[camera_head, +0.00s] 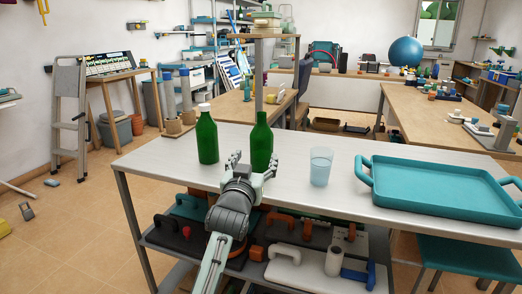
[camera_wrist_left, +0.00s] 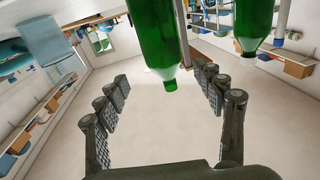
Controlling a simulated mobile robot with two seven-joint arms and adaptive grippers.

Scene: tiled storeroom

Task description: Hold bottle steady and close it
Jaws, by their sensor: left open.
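An uncapped-looking green bottle (camera_head: 261,142) stands upright on the white table (camera_head: 337,196); no white cap shows on its top. A second green bottle (camera_head: 207,138) with a white cap (camera_head: 205,107) stands upright to its left. My left gripper (camera_head: 253,166) is open, just in front of the right-hand bottle and overlapping its lower part. In the left wrist view, which looks upside down, the nearer bottle (camera_wrist_left: 158,35) hangs between the spread fingers (camera_wrist_left: 160,80). No contact is clear. The other bottle (camera_wrist_left: 252,20) is outside the fingers. My right gripper is not in view.
A clear blue glass (camera_head: 320,167) stands right of the bottles. A teal tray (camera_head: 440,205) with handles fills the table's right side. The table is clear between glass and tray. Tools and boxes fill the shelf below; a teal stool (camera_head: 465,258) stands at the right.

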